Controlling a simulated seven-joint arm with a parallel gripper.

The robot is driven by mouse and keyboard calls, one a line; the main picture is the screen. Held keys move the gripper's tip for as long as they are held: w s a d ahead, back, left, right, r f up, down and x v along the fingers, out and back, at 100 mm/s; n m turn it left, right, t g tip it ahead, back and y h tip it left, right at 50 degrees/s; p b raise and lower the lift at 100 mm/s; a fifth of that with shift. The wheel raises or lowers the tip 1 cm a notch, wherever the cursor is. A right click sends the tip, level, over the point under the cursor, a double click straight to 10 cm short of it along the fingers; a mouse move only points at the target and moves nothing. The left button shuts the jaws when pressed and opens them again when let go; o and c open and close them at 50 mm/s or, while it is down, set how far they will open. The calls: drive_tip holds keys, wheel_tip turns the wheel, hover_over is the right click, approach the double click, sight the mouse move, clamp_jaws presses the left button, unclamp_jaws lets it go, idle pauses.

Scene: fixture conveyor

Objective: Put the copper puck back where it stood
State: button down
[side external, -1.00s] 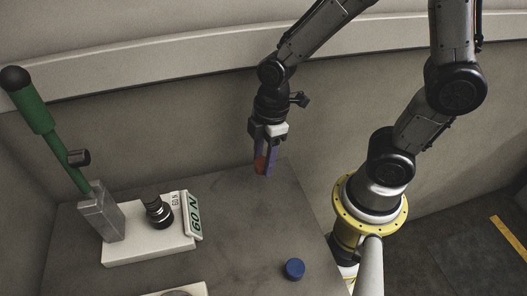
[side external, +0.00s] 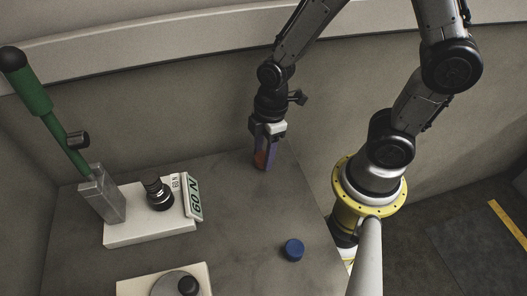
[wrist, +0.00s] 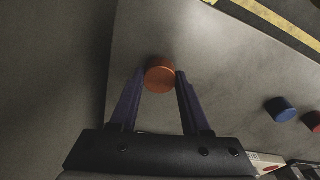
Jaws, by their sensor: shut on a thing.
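The copper puck (wrist: 159,76) is between the two purple fingertips of my gripper (wrist: 159,82) in the wrist view. My gripper is shut on it. In the side view my gripper (side external: 264,161) points down over the back part of the grey table, and an orange-red bit of the puck (side external: 260,159) shows beside a finger. I cannot tell whether the puck's underside touches the table. No mark of its former place can be made out.
A blue puck (side external: 293,250) stands near the table's right edge. A red puck (wrist: 314,121) shows partly in the wrist view. A green-handled press (side external: 102,195) with a "60 N" sign (side external: 194,199) stands left. A round plate on a pale base (side external: 128,288) is at front.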

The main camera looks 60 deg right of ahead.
drive_tip(key=shift+f, duration=0.55)
idle(0.4)
drive_tip(key=shift+c, duration=1.4)
unclamp_jaws()
wheel_tip(320, 180, up, 14)
drive_tip(key=d, duration=0.1)
drive_tip(key=shift+s+d+f, duration=0.15)
drive_tip(key=shift+s+d, duration=0.05)
drive_tip(key=shift+s, duration=0.2)
